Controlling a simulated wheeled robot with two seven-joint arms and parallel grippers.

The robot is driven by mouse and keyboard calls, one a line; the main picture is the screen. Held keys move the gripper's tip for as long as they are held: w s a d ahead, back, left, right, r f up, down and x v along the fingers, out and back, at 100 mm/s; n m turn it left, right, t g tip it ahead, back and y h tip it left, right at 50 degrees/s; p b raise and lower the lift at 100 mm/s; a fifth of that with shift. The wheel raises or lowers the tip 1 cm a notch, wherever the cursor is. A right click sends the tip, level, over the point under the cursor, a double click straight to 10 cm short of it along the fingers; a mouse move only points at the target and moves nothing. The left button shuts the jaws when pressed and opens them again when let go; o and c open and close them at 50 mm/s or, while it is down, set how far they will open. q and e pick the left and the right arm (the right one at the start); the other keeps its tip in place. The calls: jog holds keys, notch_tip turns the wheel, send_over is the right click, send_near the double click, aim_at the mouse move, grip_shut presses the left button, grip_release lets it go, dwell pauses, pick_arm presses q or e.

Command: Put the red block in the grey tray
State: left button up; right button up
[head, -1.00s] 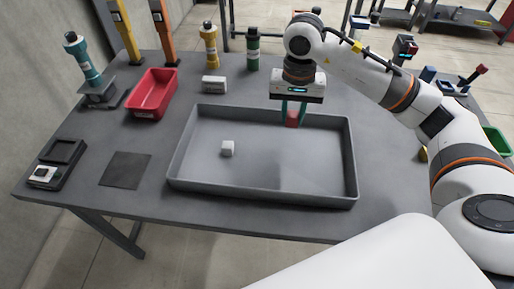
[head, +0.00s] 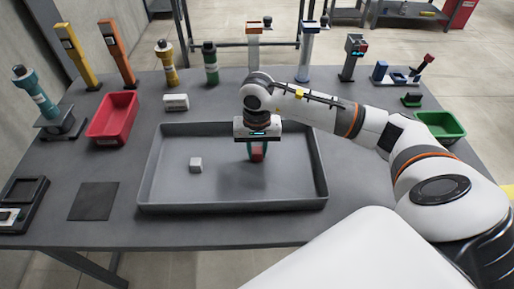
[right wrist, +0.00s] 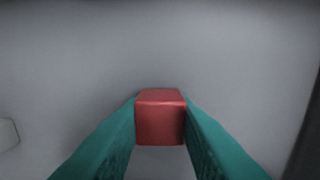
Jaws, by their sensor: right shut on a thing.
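The grey tray (head: 172,197) lies on the table and is wide and shallow. My right gripper (head: 257,152) is over the inside of the tray, right of its middle, pointing down. It is shut on the red block (head: 257,155). In the right wrist view the red block (right wrist: 160,117) sits between the two teal fingers of the right gripper (right wrist: 161,120), with the grey tray floor behind it. I cannot tell for sure whether the block touches the floor. My left gripper is not in view.
A white cube (head: 196,165) lies in the tray, left of the gripper. A red bin (head: 112,118) and a white box (head: 176,102) stand behind the tray to the left. A green bin (head: 440,124) is at the right. Several coloured posts line the back.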

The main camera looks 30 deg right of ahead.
aim_at(257, 150)
jog(key=shift+f, duration=0.2)
jog(key=o, duration=0.9)
jog(key=shift+o, duration=0.2)
jog(key=shift+r, duration=0.1)
notch_tip(257, 150, up, 12)
jog(key=b, duration=0.1)
jog(key=shift+r, duration=0.15)
